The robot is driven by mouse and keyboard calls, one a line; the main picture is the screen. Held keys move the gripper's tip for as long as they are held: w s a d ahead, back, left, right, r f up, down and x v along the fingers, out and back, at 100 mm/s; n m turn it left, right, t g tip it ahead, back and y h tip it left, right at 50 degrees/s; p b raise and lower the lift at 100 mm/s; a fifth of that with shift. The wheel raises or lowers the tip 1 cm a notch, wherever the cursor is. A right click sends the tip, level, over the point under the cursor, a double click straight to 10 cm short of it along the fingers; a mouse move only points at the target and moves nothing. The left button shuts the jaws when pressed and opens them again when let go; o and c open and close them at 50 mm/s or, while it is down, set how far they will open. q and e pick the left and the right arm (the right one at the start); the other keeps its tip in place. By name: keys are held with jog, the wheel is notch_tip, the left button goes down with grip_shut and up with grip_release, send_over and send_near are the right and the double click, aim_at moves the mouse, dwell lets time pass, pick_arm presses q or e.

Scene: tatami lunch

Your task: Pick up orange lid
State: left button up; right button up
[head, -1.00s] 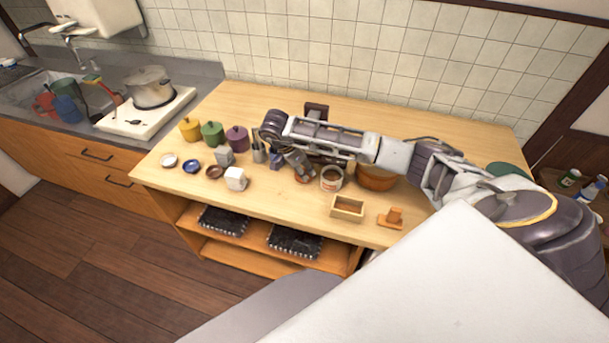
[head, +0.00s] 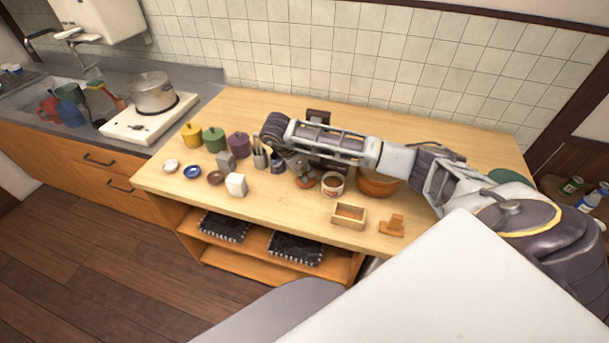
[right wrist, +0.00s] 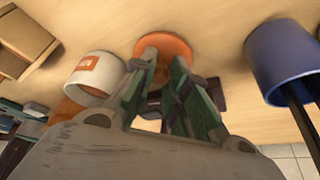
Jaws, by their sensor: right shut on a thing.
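The orange lid (right wrist: 163,45) is a flat round disc in the right wrist view, at the tips of my right gripper (right wrist: 166,72). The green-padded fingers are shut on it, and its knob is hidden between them. In the head view my right gripper (head: 302,175) points down at the table, with a sliver of the orange lid (head: 307,184) below it. I cannot tell whether the lid touches the tabletop. My left gripper is not in view.
A white cup with an orange label (right wrist: 92,77) stands close beside the lid. A blue cup holding dark sticks (right wrist: 282,62) is on the other side. An open wooden box (head: 348,216) sits at the front edge of the table (head: 290,220). The table front is clear left of it.

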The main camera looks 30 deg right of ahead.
notch_tip(320, 180, up, 8)
jog(key=shift+b, duration=0.35)
pick_arm(q)
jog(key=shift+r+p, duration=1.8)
jog(key=shift+p, duration=0.3)
pick_arm(e)
notch_tip(320, 180, up, 19)
